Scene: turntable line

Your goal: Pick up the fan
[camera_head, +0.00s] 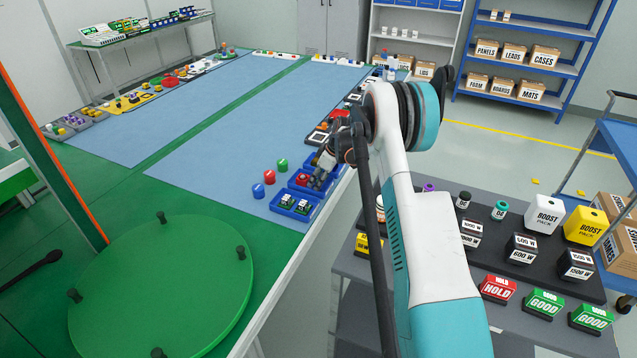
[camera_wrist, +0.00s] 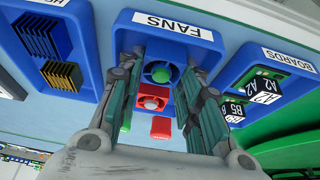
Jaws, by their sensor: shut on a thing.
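In the wrist view a blue tray labelled FANS (camera_wrist: 124,30) lies below my gripper (camera_wrist: 164,72). A small fan with a green hub (camera_wrist: 160,74) sits between the fingertips, and the two fingers are closed on its sides.
In the head view blue, red and green cylinders (camera_head: 270,177) stand beside the trays. A green turntable (camera_head: 160,290) is at lower left. A dark bench (camera_head: 590,285) holds labelled blocks.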

